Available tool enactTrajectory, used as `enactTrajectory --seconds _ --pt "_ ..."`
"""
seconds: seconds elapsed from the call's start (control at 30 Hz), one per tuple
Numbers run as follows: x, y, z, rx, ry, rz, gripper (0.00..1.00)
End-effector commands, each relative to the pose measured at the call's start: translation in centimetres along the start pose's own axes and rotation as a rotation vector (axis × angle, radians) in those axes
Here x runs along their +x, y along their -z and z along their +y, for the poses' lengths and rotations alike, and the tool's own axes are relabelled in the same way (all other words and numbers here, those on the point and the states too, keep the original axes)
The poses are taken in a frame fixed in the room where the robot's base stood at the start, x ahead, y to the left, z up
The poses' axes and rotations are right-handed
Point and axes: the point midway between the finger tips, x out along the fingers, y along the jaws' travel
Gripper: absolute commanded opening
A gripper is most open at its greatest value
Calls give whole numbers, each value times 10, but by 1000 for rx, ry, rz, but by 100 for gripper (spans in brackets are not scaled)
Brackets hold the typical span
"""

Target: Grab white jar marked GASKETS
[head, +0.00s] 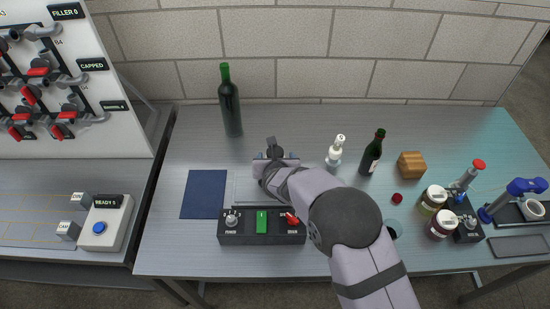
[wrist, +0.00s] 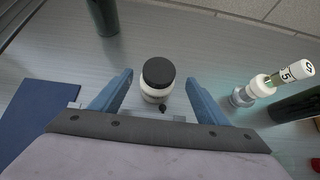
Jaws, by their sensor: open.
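A white jar with a black lid (wrist: 157,80) stands upright on the grey bench in the wrist view. Its label cannot be read; a small dark mark shows near its base. My gripper (wrist: 159,85) is open, with one blue finger on each side of the jar in the picture, and visible gaps between fingers and jar. The head view shows my gripper (head: 276,158) over the middle of the bench from behind; the jar cannot be made out clearly there.
A tall green bottle (head: 230,105) stands behind to the left, and a blue mat (head: 204,194) lies left. A white-capped dropper bottle (head: 335,152) and a dark bottle (head: 371,153) stand to the right. A black switch box (head: 262,228) sits in front. Other jars (head: 433,200) stand far right.

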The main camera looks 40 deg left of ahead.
Motion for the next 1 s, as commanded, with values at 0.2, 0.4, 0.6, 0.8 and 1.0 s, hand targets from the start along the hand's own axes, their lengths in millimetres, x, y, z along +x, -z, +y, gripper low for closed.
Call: enactTrajectory --seconds 0.2,0.4,0.6,0.8,1.0 --pt "2 0 0 1 0 1 68" --pt "12 -2 1 0 1 2 68" --pt "29 -4 3 1 0 2 68" --pt "45 -3 3 1 1 1 68" --pt "52 -2 3 1 0 1 68"
